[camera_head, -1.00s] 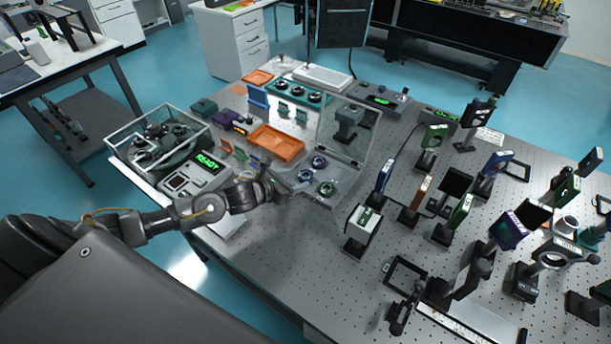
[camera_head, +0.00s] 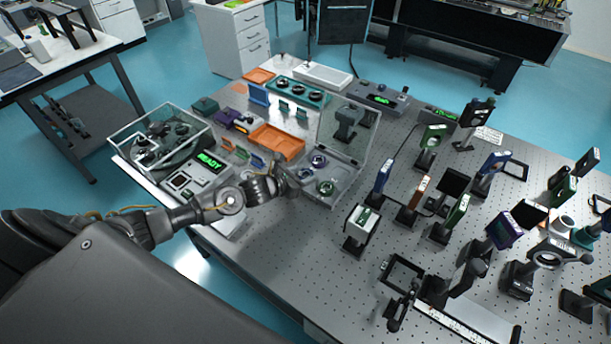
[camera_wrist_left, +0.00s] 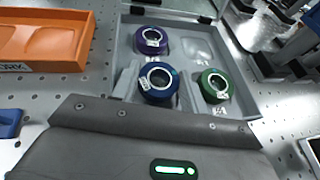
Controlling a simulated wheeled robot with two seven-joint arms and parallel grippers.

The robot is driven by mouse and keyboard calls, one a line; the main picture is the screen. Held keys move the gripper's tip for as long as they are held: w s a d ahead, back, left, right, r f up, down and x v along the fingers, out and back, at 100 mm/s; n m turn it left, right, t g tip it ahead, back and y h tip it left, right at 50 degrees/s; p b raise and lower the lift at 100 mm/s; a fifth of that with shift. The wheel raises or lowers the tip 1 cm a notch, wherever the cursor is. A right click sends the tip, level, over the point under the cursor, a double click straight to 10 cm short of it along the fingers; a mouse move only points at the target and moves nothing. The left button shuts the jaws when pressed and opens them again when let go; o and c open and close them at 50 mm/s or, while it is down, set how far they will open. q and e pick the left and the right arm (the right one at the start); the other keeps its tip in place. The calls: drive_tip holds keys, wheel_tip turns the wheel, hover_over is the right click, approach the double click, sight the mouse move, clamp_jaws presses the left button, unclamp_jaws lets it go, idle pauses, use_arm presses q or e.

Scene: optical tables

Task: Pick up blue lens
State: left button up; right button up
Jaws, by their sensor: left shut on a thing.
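The blue lens (camera_wrist_left: 158,82) is a dark blue ring with a small white label, at the middle of the left wrist view. It is in the grey open case (camera_head: 345,178), and shows small in the head view (camera_head: 305,173). My left gripper (camera_head: 290,184) reaches in over the case's near left side. In the left wrist view its grey fingers (camera_wrist_left: 157,90) stand on both sides of the blue lens and are shut on it. I cannot tell whether the lens is clear of the case floor.
A purple lens (camera_wrist_left: 151,40) sits behind the blue one and a green lens (camera_wrist_left: 215,85) to its right, both in the case. An orange tray (camera_head: 276,142) is behind left. The case's clear lid (camera_head: 350,128) stands open. Several optical mounts stand to the right on the perforated table.

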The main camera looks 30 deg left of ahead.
sight(303, 176)
use_arm(q)
drive_tip(key=shift+r, duration=0.15)
drive_tip(key=shift+r, duration=0.25)
wheel_tip(303, 176, up, 2)
drive_tip(key=shift+r, duration=0.15)
drive_tip(key=s+d+r+b, duration=0.2)
drive_tip(key=s+r+b, duration=0.3)
drive_tip(key=s+r, duration=0.5)
drive_tip(key=s, duration=0.3)
drive_tip(key=shift+s+d, duration=0.2)
drive_tip(key=shift+s, duration=0.2)
